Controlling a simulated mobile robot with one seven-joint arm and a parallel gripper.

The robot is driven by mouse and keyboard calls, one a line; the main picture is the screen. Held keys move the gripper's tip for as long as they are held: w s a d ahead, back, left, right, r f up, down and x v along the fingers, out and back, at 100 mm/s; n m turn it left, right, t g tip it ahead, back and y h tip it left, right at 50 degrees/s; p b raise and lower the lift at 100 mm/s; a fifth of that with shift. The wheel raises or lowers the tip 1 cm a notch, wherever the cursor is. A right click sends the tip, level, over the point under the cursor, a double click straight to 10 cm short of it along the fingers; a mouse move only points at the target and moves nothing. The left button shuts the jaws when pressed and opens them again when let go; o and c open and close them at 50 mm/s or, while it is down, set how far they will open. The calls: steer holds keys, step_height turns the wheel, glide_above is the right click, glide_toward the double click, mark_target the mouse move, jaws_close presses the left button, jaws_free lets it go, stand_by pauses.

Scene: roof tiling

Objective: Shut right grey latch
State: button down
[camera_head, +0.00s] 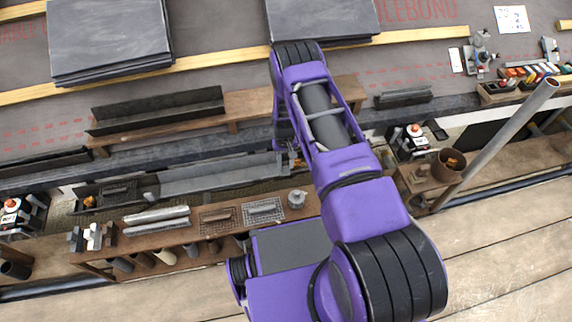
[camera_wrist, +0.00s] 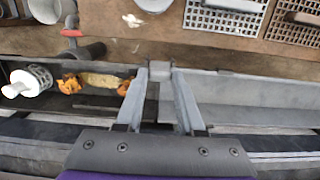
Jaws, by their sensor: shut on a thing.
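My gripper (camera_wrist: 165,70) reaches down at the grey gutter (camera_wrist: 255,97), its two grey fingers on either side of a small grey piece at the gutter's bench-side rim. This piece looks like the grey latch (camera_wrist: 175,71). The fingers are shut on it; its exact angle is hard to tell. In the head view the gutter (camera_head: 220,175) runs left from my gripper, and my arm hides the latch there. Left of the fingers in the wrist view, the gutter holds orange leaves and yellowish debris (camera_wrist: 100,81).
A white strainer (camera_wrist: 27,80) lies at the left in the wrist view. A bench with mesh grates (camera_head: 263,210) and a metal pot (camera_head: 297,199) stands close beside the gutter. Stacked slates (camera_head: 108,38) and a dark trough (camera_head: 158,110) lie up the roof.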

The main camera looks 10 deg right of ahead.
steer(key=w+g, duration=0.2)
steer(key=g, duration=0.1)
steer(key=shift+f, duration=0.4)
steer(key=shift+r+g, duration=0.1)
steer(key=shift+g, duration=0.2)
steer(key=c, duration=0.5)
jaws_free()
steer(key=v, duration=1.7)
steer(key=shift+r, duration=0.3)
